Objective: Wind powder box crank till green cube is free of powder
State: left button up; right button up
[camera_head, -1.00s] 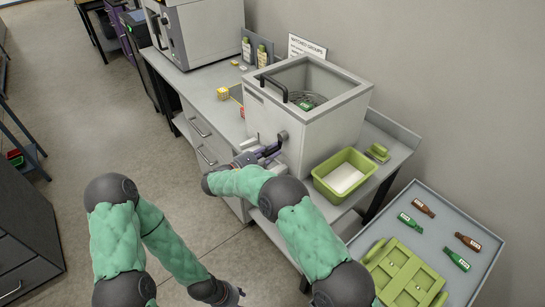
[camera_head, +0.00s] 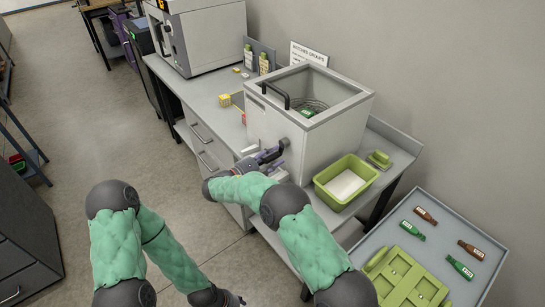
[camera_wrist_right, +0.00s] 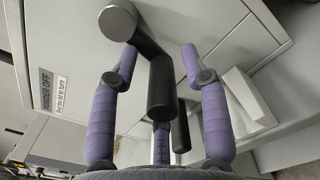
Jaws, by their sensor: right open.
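The powder box (camera_head: 334,141) is a grey box on the bench with an open or clear top. A green piece, apparently the green cube (camera_head: 307,114), shows inside near a wire basket; how much powder is on it I cannot tell. The crank (camera_head: 283,144) is on the box's front and shows as a black arm and handle in the right wrist view (camera_wrist_right: 118,22). My right gripper (camera_head: 272,157) is at the crank. Its purple fingers (camera_wrist_right: 160,58) are open, one on each side of the black handle, with gaps. My left gripper (camera_head: 236,300) is low at the bottom edge, partly cut off.
A green tub (camera_head: 325,190) with white contents stands right of the box. A grey tray table (camera_head: 400,238) with bottles and a green rack is at the lower right. A yellow box (camera_head: 224,100) and a large machine (camera_head: 205,38) are further back on the bench.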

jog(key=v, duration=1.2)
